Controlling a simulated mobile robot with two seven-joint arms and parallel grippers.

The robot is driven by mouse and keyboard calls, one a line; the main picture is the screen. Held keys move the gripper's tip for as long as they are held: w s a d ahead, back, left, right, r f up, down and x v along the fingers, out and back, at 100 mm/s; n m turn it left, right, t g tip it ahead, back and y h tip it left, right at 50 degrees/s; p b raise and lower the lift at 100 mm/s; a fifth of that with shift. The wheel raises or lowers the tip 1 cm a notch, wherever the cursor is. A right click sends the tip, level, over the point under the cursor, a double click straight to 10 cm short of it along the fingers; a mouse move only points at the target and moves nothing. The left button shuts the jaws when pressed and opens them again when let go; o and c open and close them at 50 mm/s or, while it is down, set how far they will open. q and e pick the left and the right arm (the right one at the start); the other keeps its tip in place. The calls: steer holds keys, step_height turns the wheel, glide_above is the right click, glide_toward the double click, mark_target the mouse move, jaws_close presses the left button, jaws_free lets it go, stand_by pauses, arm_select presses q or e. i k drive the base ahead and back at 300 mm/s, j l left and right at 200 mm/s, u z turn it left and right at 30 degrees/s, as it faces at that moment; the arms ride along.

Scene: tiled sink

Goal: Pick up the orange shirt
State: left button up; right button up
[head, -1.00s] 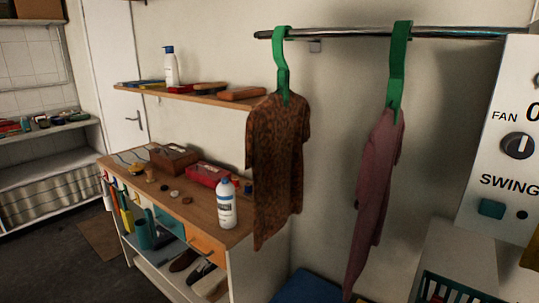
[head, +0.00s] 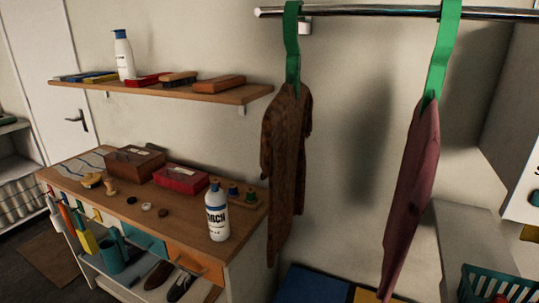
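A brownish-orange mottled shirt (head: 284,170) hangs from a green hanger (head: 291,45) on the metal rail, left of centre in the head view. It is the only orange-toned shirt in view and is seen at an angle. A pink-mauve garment (head: 410,195) hangs to its right on a second green hanger (head: 444,50), with a clear gap between the two. Neither of my grippers is in view.
The metal rail (head: 370,11) runs along the top. Left of the shirt are a wooden bench (head: 75,186) with a white bottle (head: 217,212) and boxes, and a wall shelf (head: 160,90). A teal basket (head: 490,284) is at lower right.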

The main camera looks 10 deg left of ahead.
mark_target(287, 120)
steer(key=i+j, duration=0.1)
steer(key=j, duration=0.45)
steer(key=i+j, duration=0.1)
steer(key=j, duration=0.5)
steer(key=i+j, duration=0.1)
steer(key=j, duration=0.45)
